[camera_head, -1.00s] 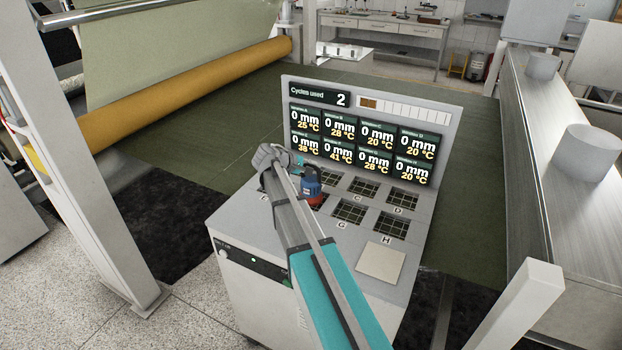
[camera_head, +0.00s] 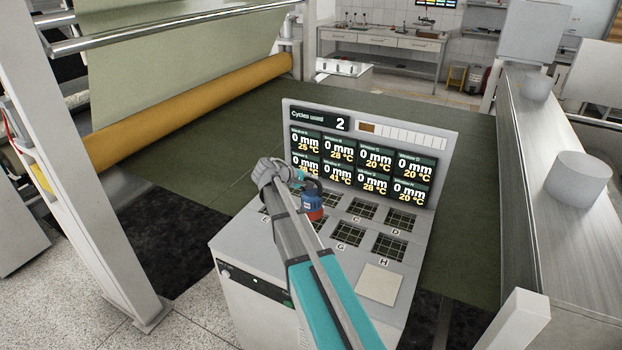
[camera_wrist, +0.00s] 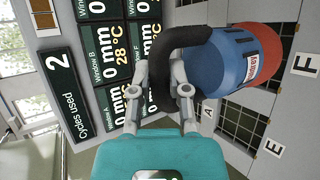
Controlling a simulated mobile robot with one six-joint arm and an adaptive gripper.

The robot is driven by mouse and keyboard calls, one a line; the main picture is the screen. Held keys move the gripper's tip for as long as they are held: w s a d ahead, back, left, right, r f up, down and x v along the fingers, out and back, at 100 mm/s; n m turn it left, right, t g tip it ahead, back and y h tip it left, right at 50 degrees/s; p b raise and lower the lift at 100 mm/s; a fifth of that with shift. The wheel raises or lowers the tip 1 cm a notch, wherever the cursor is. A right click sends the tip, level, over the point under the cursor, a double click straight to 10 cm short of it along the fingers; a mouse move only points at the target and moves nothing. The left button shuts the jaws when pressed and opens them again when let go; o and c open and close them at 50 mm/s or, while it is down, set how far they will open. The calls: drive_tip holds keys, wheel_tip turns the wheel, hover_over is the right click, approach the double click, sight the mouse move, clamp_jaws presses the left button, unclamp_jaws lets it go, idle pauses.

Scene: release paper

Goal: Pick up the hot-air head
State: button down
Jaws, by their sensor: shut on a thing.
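The hot-air head (camera_head: 312,200) has a blue body, a red end and a black curved handle. It is in front of the display panel and over the grid windows of the grey console (camera_head: 235,242). In the wrist view the hot-air head (camera_wrist: 222,62) fills the upper right. My gripper (camera_wrist: 160,95) is shut on its black handle there. In the head view my gripper (camera_head: 297,178) is mostly hidden behind my arm, at the left of the head. Whether the head's red end touches the console cannot be told.
The display panel (camera_head: 370,112) stands upright close behind the hot-air head, showing "Cycles used 2". Grid windows marked with letters, such as window H (camera_head: 389,247), lie on the console top. A metal bench (camera_head: 560,222) stands at the right. A yellow roller (camera_head: 200,105) is at the left.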

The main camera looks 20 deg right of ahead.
sight(311, 197)
drive_tip(key=s+r+p, duration=0.1)
drive_tip(key=r, duration=0.1)
drive_tip(key=s+a+r+p, duration=0.1)
drive_tip(key=r+p, duration=0.1)
drive_tip(key=shift+s+a, duration=0.1)
drive_tip(key=shift+s, duration=0.25)
drive_tip(key=s+a+r+p, duration=0.3)
drive_tip(key=s, duration=0.5)
drive_tip(key=shift+a+r+p, duration=0.25)
drive_tip(key=shift+p, duration=0.1)
drive_tip(key=shift+s, duration=0.1)
